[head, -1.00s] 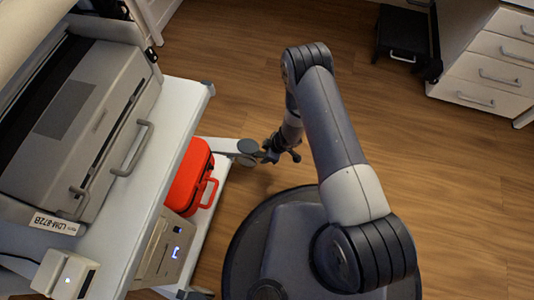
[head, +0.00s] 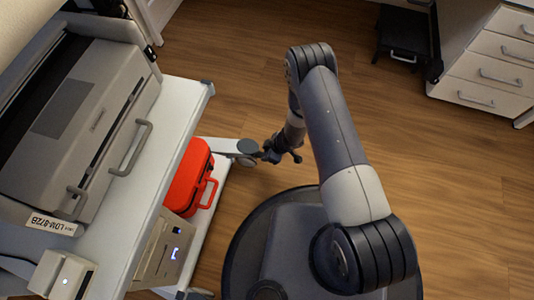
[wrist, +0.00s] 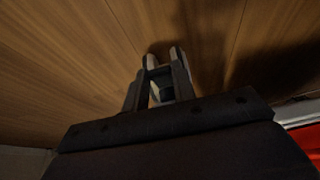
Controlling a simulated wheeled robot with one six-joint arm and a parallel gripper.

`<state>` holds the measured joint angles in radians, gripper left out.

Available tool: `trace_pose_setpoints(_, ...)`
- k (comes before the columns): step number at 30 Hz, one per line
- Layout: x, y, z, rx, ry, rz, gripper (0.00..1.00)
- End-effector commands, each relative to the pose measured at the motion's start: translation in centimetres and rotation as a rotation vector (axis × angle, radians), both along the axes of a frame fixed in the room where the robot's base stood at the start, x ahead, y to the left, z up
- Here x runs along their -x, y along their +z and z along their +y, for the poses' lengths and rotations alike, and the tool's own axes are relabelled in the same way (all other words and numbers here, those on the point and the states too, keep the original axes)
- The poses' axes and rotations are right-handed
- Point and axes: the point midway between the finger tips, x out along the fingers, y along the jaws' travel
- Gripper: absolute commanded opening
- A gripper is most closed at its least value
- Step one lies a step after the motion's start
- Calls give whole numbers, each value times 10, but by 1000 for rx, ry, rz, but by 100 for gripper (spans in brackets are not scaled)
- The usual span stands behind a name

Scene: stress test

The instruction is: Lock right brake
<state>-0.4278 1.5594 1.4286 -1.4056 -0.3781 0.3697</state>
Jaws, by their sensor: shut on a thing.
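A grey caster wheel (head: 245,161) sits under the corner of the white cart, at the end of its pale base leg (head: 222,146). My gripper (head: 266,153) is low beside this wheel, on its right, and touches or nearly touches it. In the wrist view, its two fingers (wrist: 165,60) point away over the floor, with a small pale part (wrist: 164,92) between them. The fingers are shut on that part, which appears to be the wheel's brake lever. The lever's shape and position are mostly hidden by the gripper and too small to tell.
The white cart (head: 172,120) carries a grey printer (head: 90,95) on top. A red case (head: 188,178) and a beige box (head: 165,250) sit on its lower shelf. A drawer cabinet (head: 487,65) and a black box (head: 402,32) stand at the upper right. Wooden floor between is clear.

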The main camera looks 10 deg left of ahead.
Motion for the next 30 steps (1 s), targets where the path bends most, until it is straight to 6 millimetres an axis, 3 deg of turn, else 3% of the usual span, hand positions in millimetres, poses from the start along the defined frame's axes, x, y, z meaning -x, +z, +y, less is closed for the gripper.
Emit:
trace_pose_setpoints(21,1,-28,-9,-452,-4,-35,3)
trace_pose_setpoints(30,1,-33,-8,-550,-1,-43,3)
